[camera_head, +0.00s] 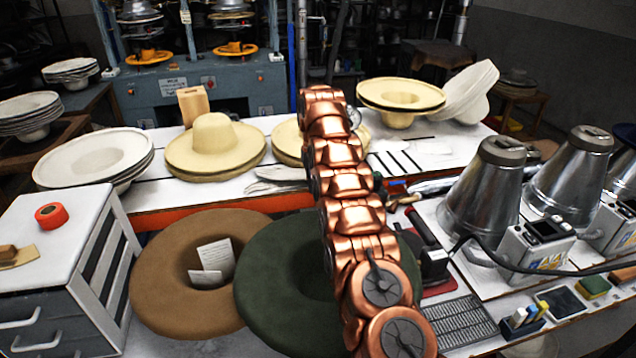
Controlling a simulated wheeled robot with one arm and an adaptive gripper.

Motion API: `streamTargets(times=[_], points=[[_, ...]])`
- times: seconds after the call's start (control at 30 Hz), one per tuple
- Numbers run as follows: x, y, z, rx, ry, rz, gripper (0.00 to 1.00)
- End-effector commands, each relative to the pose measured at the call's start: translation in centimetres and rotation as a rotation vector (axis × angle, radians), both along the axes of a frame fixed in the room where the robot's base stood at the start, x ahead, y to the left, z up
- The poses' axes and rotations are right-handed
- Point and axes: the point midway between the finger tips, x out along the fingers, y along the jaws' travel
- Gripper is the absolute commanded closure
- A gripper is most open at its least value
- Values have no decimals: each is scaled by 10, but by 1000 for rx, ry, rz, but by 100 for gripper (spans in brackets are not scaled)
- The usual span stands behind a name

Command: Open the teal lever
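I cannot make out a teal lever for certain in the head view. A teal-grey press machine (200,85) stands at the back, with upright posts and two orange-rimmed hat forms on it. Small knobs show at its upper corners, too small to tell as levers. My copper arm rises from the bottom right of centre up towards the machine and hides part of the middle. The fingers of my gripper do not show; they may be hidden beyond the top of the arm.
A white table with straw hats (213,140) stands before the machine. A brown hat (165,285) and a dark green hat (265,290) lie nearer. A white drawer cabinet (75,225) is at left. Metal cones (483,190) and control boxes crowd the right.

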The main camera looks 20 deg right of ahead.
Motion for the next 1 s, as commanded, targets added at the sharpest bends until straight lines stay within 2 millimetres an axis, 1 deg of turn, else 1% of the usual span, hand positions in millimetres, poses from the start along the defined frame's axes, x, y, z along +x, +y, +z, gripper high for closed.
streamTargets(times=[0.03, 0.17, 0.2, 0.43, 0.77, 0.87, 1.0], points=[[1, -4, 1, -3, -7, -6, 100], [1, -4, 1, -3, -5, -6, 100], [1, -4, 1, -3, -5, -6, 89], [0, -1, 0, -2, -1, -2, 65], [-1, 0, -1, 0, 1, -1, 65], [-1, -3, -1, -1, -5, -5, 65], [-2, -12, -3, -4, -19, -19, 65]])
